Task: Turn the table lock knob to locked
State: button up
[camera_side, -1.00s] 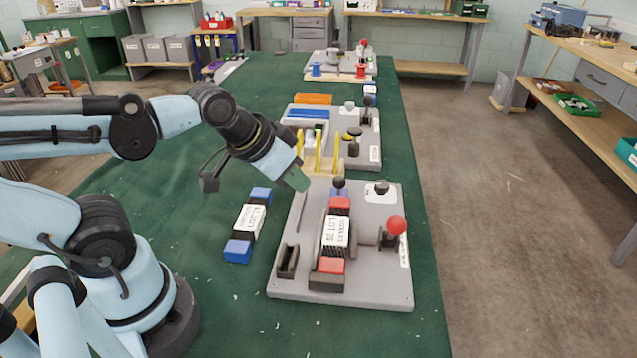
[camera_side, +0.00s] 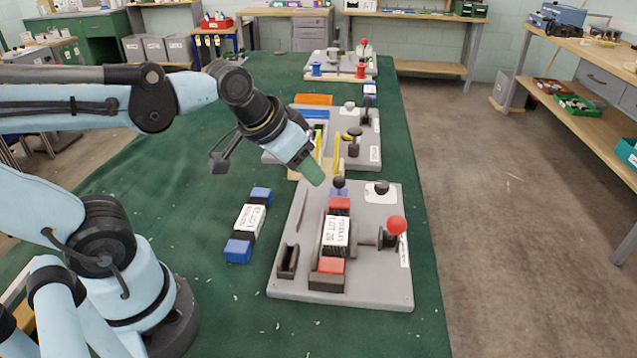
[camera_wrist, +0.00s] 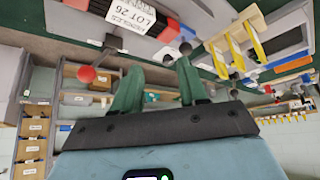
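A dark knob on a white plate (camera_side: 381,189) sits at the far right corner of the near grey fixture board (camera_side: 370,285); I take it as the table lock knob, though its marking is too small to read. My gripper (camera_side: 316,177) has green fingers and hangs above the board's far left edge, left of the knob and apart from it. A dark ball-topped post (camera_side: 339,183) stands between them in the picture. In the wrist view the fingers of my gripper (camera_wrist: 158,65) are spread and empty. Two dark round tops show beyond them; which is the knob is unclear.
A red-ended block labelled LOT 26 (camera_side: 336,230) lies on the board, with a red ball handle (camera_side: 396,225) to its right. A blue-ended block (camera_side: 250,220) lies on the green cloth. Yellow upright pieces (camera_side: 337,150) stand behind my gripper.

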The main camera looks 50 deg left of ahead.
jog(key=o, duration=0.3)
jog(key=w+r+g, duration=0.1)
jog(key=w+r, duration=0.2)
jog(key=w, duration=0.2)
jog(key=shift+w+r+g, duration=0.25)
jog(key=shift+w+g, duration=0.05)
jog(key=shift+w, duration=0.1)
jog(key=n+g, duration=0.2)
jog(key=g, duration=0.3)
send_over(381, 184)
notch_tip(381, 184, down, 4)
notch_tip(381, 184, down, 12)
jog(key=shift+d+r, duration=0.1)
jog(key=shift+d, duration=0.05)
jog(key=shift+c, duration=0.4)
jog(key=c, duration=1)
